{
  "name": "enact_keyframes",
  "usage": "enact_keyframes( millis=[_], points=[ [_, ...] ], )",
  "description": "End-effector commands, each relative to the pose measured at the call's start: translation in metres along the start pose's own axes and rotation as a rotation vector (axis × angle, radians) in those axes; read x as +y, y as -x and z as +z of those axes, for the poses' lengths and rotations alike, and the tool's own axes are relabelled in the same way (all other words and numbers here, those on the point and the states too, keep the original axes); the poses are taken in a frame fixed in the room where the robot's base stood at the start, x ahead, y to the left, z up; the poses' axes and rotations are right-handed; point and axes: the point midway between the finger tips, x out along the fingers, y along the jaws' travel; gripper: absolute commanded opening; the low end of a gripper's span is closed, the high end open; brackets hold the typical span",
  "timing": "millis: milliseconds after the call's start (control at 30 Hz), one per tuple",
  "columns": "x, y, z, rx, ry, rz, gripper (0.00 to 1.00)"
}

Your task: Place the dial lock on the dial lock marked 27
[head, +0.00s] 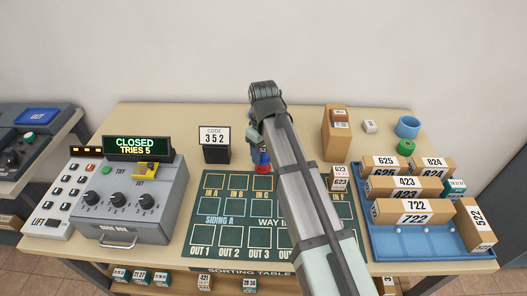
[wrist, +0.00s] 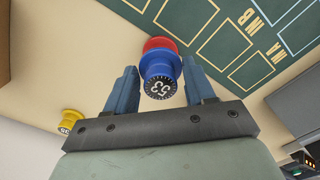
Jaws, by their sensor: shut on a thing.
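My gripper (wrist: 160,82) is shut on a blue dial lock (wrist: 160,68), whose dark dial face reads 53 in the wrist view. A red dial lock (wrist: 159,44) shows just beyond the blue one, in line with it; whether they touch is unclear, and its number is hidden. In the head view the red lock (head: 262,160) is behind the sorting board, below the blue (head: 262,146), and my arm covers much of the gripper. A yellow dial lock (wrist: 72,122) stands on the table at the left of the wrist view; its number is too small to read surely. No mark 27 is readable.
The green sorting board (head: 215,190) lies in front. A code 352 sign (head: 215,140) stands left of the gripper. A grey lock box (head: 135,205) is at left.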

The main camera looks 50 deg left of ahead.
Motion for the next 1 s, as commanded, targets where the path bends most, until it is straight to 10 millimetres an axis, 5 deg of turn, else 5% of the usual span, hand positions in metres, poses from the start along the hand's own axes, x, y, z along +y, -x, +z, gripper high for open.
enact_keyframes(
  millis=[300, 333, 600, 1000],
  points=[
    [0.0, -0.002, 0.0, 0.0, 0.0, 0.0, 0.22],
    [0.0, -0.002, 0.0, 0.0, 0.0, 0.0, 0.55],
    [0.0, -0.002, 0.0, 0.0, 0.0, 0.0, 0.79],
    [0.0, 0.009, -0.001, 0.001, 0.0, 0.001, 0.79]
  ],
)
